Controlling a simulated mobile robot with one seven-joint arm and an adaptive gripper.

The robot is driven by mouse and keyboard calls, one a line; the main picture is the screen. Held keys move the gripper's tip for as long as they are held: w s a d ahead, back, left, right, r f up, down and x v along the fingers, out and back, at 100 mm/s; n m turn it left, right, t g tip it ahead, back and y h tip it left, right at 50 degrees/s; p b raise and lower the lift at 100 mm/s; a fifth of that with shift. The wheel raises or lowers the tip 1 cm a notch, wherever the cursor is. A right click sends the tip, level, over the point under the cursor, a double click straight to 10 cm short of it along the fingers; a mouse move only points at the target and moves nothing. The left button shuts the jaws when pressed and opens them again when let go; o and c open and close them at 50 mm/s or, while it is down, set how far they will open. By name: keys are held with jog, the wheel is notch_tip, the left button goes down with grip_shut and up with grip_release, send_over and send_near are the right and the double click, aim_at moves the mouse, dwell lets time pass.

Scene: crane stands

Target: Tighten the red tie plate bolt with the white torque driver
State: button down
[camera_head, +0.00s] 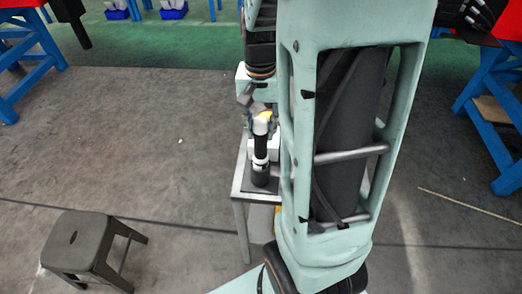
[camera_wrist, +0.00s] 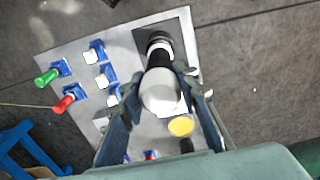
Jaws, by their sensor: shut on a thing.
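The white torque driver (camera_wrist: 160,92) stands between my fingers in the wrist view, its round white end toward the camera. Its black shaft with white bands runs down to a dark square holder. In the head view the driver (camera_head: 260,140) is upright, with its lower end at a dark cup-like base. My gripper (camera_wrist: 163,90) is shut on the driver near its top. A red bolt-like piece (camera_wrist: 64,104) sits in a blue mount at the plate's left, with a green one (camera_wrist: 46,78) above it. Whether the driver's lower end is clear of the holder cannot be told.
The metal table (camera_head: 241,186) is largely hidden behind my arm in the head view. Several blue mounts with white blocks (camera_wrist: 96,53) stand on it. A yellow disc (camera_wrist: 181,126) is near my right finger. A dark stool (camera_head: 85,240) stands on open floor at left.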

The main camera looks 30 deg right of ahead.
jog(key=shift+w+r, duration=0.1)
jog(key=shift+r, duration=0.05)
jog(key=shift+r+p, duration=3.4)
jog(key=shift+r, duration=2.2)
jog(key=shift+f, duration=0.1)
